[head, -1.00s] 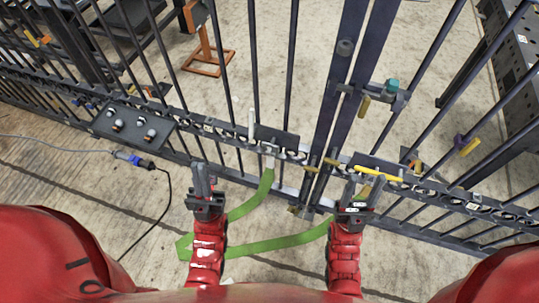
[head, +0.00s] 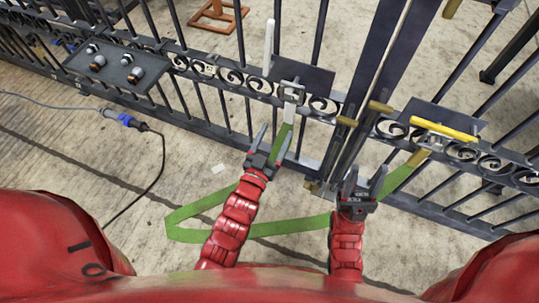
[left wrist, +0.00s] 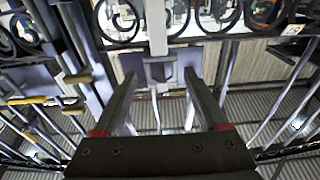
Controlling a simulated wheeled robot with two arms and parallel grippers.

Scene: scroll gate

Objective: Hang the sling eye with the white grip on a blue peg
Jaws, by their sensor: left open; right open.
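A green sling (head: 200,205) loops below the gate between my two grippers. Its white grip (head: 289,115) is at the upper left end, just below a grey bracket on a dark plate. Its other end runs up to a yellowish grip (head: 419,158) on the right gate leaf. My left gripper (head: 276,131) is open, just below the white grip and apart from it. In the left wrist view its open fingers (left wrist: 159,76) have nothing between them; a white strip shows beyond. My right gripper (head: 367,172) is open and empty beside the sling's right part. I cannot make out a blue peg clearly.
The barred gate with a scroll band (head: 215,72) crosses the view. A dark panel with knobs (head: 117,72) is at left. A cable with a blue connector (head: 125,120) lies on the floor.

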